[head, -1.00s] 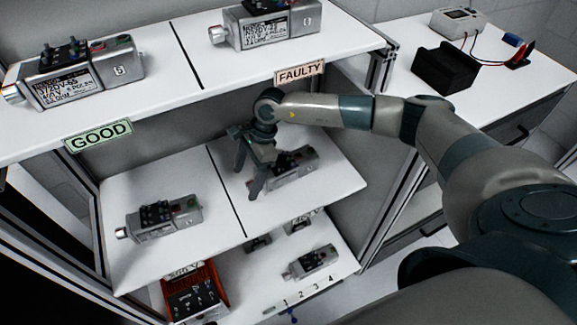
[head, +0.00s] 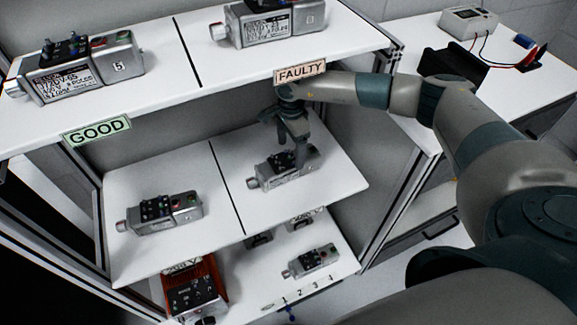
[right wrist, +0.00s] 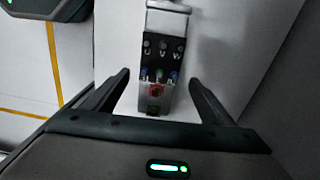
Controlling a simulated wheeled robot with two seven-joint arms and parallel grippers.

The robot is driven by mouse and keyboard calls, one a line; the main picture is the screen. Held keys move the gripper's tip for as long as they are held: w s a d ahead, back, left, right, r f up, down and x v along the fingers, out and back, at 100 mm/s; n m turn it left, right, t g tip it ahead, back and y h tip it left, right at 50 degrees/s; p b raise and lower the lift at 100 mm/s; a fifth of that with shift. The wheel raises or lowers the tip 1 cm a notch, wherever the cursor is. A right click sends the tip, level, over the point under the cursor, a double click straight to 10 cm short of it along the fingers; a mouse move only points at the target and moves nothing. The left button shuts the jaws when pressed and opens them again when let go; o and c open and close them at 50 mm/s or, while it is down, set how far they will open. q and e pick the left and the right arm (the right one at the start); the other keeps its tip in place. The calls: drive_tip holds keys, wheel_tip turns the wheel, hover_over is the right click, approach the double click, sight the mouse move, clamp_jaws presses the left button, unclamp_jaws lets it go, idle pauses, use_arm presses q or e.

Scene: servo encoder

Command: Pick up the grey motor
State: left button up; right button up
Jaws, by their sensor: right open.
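A grey motor (head: 274,176) with dark terminals on top lies on the right half of the middle shelf (head: 330,187). My right gripper (head: 289,148) is just above it, open and empty, hiding part of its top. In the right wrist view the motor (right wrist: 163,60) runs lengthwise between the two open fingers (right wrist: 159,79), with a gap on each side. Another grey motor (head: 160,213) lies on the left half of that shelf. Two more lie on the top shelf, one on the left (head: 80,69) and one on the right (head: 272,22).
The top shelf's edge carries a green GOOD sign (head: 97,130) and a FAULTY sign (head: 300,72), close above my right arm. Below are an orange bin (head: 210,272) and smaller motors (head: 311,262). A side table (head: 500,95) at right holds a meter (head: 468,20) and black block.

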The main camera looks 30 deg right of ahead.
sight(288, 158)
drive_tip(key=shift+f, duration=0.65)
use_arm(q)
drive_tip(key=shift+w+d+r, duration=0.1)
drive_tip(key=shift+d, duration=0.05)
use_arm(e)
drive_tip(key=shift+a, duration=0.1)
drive_tip(key=shift+a+f+p, duration=0.2)
drive_tip(key=shift+f+p, duration=0.2)
drive_tip(key=shift+f, duration=0.2)
drive_tip(key=f, duration=0.1)
drive_tip(key=f+p, duration=0.1)
drive_tip(key=f, duration=0.1)
drive_tip(key=shift+s+a, duration=0.1)
drive_tip(key=shift+a, duration=0.1)
drive_tip(key=shift+f, duration=0.55)
use_arm(q)
drive_tip(key=shift+w+d+r+t, duration=0.5)
drive_tip(key=shift+d+r+t, duration=0.2)
drive_tip(key=shift+d, duration=0.05)
